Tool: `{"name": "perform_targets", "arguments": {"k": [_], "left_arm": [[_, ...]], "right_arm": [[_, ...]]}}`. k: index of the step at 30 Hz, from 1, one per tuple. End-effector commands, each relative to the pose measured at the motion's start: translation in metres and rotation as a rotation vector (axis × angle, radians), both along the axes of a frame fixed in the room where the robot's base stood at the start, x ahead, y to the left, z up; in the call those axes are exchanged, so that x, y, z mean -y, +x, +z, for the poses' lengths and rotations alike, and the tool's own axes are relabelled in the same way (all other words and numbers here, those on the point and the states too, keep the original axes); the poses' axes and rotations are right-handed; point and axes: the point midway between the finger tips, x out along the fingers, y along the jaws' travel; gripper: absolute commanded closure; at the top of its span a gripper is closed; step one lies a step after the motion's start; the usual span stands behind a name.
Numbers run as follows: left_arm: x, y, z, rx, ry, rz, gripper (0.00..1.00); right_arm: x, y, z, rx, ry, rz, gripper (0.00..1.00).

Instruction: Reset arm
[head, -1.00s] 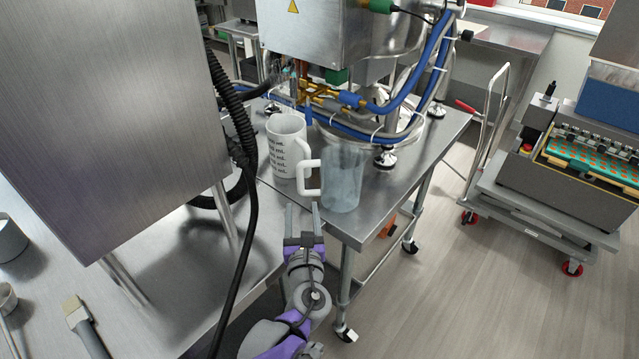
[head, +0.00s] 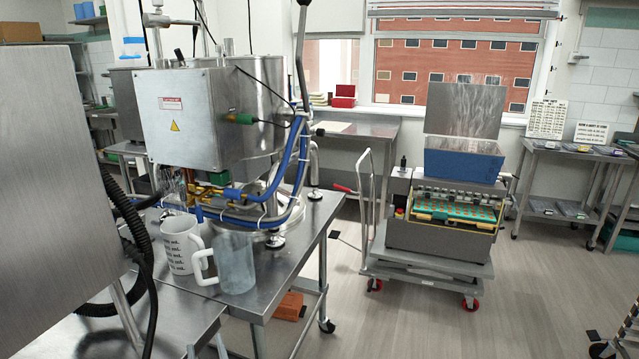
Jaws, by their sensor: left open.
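My left gripper (head: 206,348) shows only by its fingertips at the bottom edge of the head view. The tips are apart, and nothing shows between them. The rest of that arm is out of the picture. Above the tips, a white mug with printed text (head: 179,246) and a clear pitcher with a white handle (head: 235,262) stand upright on the steel table (head: 290,278). The gripper appears clear of both. My right gripper is not in view.
The steel depositor machine (head: 200,110) with blue hoses stands on the table behind the mug and pitcher. A large steel cabinet (head: 55,190) fills the left side. A wheeled cart (head: 425,262) carries a machine at right. The floor (head: 400,325) in front is open.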

Motion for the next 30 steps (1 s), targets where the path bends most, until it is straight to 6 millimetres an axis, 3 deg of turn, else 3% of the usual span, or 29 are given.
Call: {"name": "perform_targets", "arguments": {"k": [6,13,17,21,25,30], "left_arm": [[-0.036,-0.042,0.002,0.085,-0.548,0.194,0.42],[-0.045,-0.107,-0.017,0.227,-1.271,0.539,0.42],[-0.026,-0.148,-0.028,0.327,-1.702,0.817,0.42],[0.007,-0.182,-0.033,0.414,-2.067,1.119,0.42],[0.034,-0.201,-0.031,0.460,-2.270,1.331,0.42],[0.049,-0.210,-0.030,0.479,-2.368,1.454,0.42]], "right_arm": [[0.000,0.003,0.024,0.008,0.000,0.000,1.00],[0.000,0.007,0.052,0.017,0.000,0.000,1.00],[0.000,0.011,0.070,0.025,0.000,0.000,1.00],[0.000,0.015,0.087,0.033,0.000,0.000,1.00],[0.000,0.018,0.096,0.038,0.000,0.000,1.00],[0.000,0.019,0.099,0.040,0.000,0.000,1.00]]}}
